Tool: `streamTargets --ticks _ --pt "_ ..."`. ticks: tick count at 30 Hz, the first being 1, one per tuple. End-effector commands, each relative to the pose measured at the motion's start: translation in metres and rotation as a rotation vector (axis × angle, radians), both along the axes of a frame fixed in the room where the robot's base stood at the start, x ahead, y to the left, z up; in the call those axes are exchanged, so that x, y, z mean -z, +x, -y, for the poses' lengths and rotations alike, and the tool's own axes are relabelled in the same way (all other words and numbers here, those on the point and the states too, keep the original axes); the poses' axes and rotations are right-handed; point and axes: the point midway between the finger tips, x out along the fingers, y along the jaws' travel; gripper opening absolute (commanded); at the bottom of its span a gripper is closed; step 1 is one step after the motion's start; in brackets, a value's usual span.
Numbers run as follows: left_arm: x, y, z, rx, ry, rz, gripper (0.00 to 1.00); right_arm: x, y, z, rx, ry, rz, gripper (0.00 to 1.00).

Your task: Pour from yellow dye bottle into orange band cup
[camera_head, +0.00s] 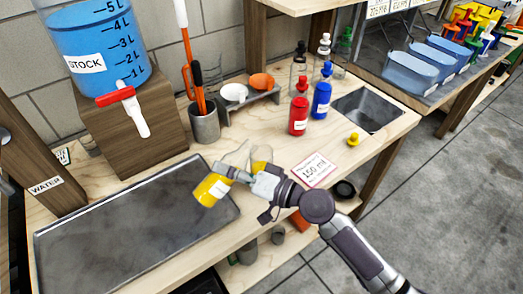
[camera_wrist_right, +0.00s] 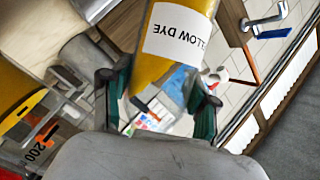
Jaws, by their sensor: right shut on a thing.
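My right gripper (camera_head: 243,177) is shut on the yellow dye bottle (camera_head: 207,190) above the bench, by the tray's right end. The bottle is tilted. In the right wrist view the bottle (camera_wrist_right: 176,40) lies between the fingers (camera_wrist_right: 160,100), its "YELLOW DYE" label upside down and partly cut off. A clear vessel with yellow in it (camera_head: 262,155) stands just behind the gripper, partly hidden. In the right wrist view a yellow-filled vessel with a "200" mark and an orange-red mark (camera_wrist_right: 18,100) shows at the left edge. I cannot tell whether liquid is flowing. My left gripper is out of view.
A grey metal tray (camera_head: 130,235) fills the bench's left. A red bottle (camera_head: 299,112), a blue bottle (camera_head: 321,95), a yellow cap (camera_head: 353,139) and a "150 ml" card (camera_head: 313,170) are to the right. A stock tank (camera_head: 105,45) with a red-handled tap stands behind.

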Motion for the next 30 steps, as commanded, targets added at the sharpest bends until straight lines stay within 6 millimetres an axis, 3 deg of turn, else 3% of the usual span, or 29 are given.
streamTargets --ticks 30 --pt "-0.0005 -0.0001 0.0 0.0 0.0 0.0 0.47 -0.0056 -0.0007 -0.0012 0.001 0.049 -0.038 0.08"
